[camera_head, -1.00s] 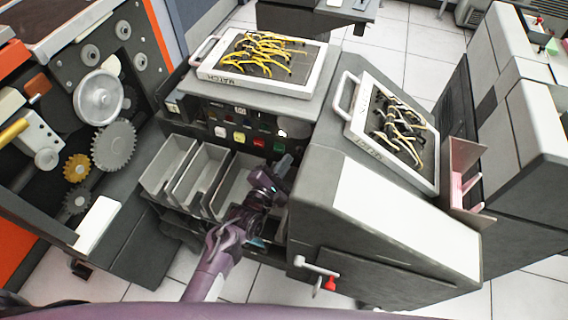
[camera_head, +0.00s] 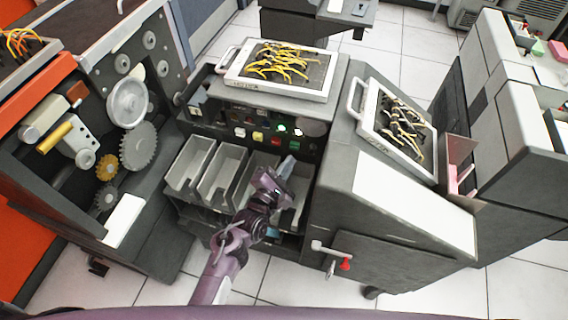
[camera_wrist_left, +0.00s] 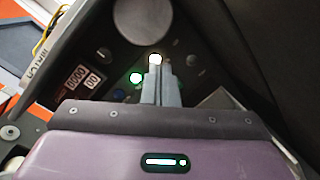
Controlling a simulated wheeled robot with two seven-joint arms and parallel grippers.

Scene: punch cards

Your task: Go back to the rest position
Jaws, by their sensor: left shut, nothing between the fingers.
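My left gripper (camera_head: 289,163) is in front of the machine's control panel (camera_head: 226,119), above the grey bins. Its grey fingers are together and empty; they also show in the left wrist view (camera_wrist_left: 163,68). There the fingertips overlap the view just below a bright white light (camera_wrist_left: 155,59). A lit green light (camera_wrist_left: 136,78) is left of them. I cannot tell whether the fingertips touch the panel. In the head view a green light (camera_head: 282,128) glows above the red button (camera_head: 276,142). My right gripper is not in view.
Grey open bins (camera_head: 189,168) stand below the panel. A white-framed board with yellow wires (camera_head: 236,74) lies above it, and another wired board (camera_head: 366,118) lies on the sloped cabinet at right. A handle with a red knob (camera_head: 345,264) sticks out low. Gears (camera_head: 138,146) are at left.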

